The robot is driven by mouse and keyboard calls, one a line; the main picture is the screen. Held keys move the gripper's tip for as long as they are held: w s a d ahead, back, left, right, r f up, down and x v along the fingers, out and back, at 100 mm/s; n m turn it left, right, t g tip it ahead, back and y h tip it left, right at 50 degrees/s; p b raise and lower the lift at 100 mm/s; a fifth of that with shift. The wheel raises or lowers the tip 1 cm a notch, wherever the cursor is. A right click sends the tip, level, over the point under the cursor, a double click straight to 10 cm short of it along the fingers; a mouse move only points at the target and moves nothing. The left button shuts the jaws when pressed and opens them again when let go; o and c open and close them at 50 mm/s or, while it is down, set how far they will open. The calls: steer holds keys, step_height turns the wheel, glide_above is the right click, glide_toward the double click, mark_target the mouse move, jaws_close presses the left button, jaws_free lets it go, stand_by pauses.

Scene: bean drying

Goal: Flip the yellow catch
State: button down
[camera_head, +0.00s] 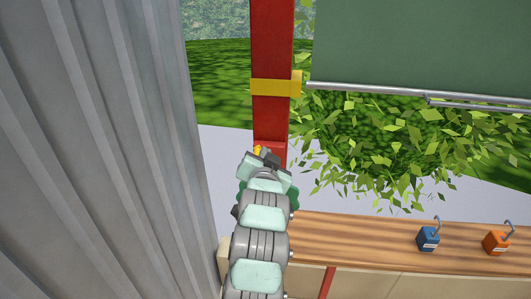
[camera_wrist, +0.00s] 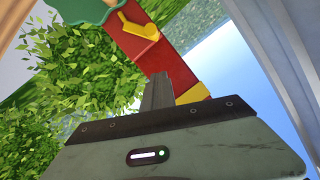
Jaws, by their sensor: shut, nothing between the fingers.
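The yellow catch (camera_wrist: 138,27) shows in the wrist view as a small lever on the face of a red post (camera_wrist: 170,62). In the head view a small yellow piece (camera_head: 259,149), likely the same catch, shows just above my gripper (camera_head: 263,157) against the red post (camera_head: 271,120). My gripper (camera_wrist: 157,78) is shut and empty. Its fingers point toward the post, and in the wrist view the catch lies beyond and left of their tips. I cannot tell whether they touch the post. The lower part of the post is hidden behind my arm in the head view.
A yellow band (camera_head: 275,87) wraps the post higher up, beside a metal bar (camera_head: 370,90) under a green panel (camera_head: 420,40). A corrugated grey wall (camera_head: 95,150) stands close on the left. Blue (camera_head: 428,239) and orange (camera_head: 496,242) hooked blocks sit on a wooden counter (camera_head: 365,238).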

steer(key=shift+v, duration=1.05)
steer(key=shift+w, duration=0.1)
